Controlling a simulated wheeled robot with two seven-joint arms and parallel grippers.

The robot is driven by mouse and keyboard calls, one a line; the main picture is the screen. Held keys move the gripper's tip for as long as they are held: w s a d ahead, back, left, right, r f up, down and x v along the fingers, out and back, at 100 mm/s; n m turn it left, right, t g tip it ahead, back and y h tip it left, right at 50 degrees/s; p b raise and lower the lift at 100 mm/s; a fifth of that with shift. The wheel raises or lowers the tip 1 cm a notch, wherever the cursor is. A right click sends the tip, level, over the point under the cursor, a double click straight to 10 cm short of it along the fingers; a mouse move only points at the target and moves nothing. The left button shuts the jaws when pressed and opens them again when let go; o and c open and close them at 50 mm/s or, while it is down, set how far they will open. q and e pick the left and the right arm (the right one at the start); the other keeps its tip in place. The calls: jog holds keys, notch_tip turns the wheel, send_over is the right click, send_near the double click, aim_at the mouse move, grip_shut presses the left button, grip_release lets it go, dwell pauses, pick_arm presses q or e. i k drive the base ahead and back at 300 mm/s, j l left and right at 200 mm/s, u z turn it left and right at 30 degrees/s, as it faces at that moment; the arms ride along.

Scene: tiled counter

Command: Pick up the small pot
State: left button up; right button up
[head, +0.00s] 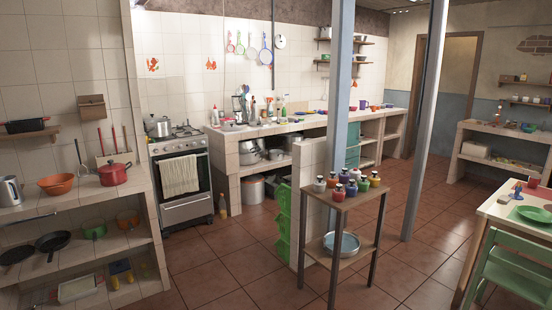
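Several pots are in the head view, and I cannot tell which one is the small pot. A red lidded pot (114,175) stands on the tiled counter (75,199) at the left. A silver lidded pot (159,128) stands on the stove (181,178). Larger silver pots (251,153) sit on the shelf under the back counter. Neither of my grippers shows in this view.
An orange bowl (56,184) and a kettle (10,190) share the left counter. A small wooden table (345,196) with several jars stands mid-room near two posts (342,90). A green chair (515,266) is at right. Tiled floor (225,265) is open between.

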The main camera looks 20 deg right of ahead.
aim_at(276, 155)
jog(key=i+z, duration=0.1)
jog(key=z, duration=0.15)
jog(key=i, duration=5.95)
jog(key=i+z, duration=0.25)
jog(key=z, duration=0.2)
jog(key=i+j+z, duration=0.15)
jog(key=z, duration=0.3)
jog(key=i+j+z, duration=0.25)
jog(key=z, duration=0.2)
jog(key=i+z, duration=0.1)
jog(key=z, duration=0.6)
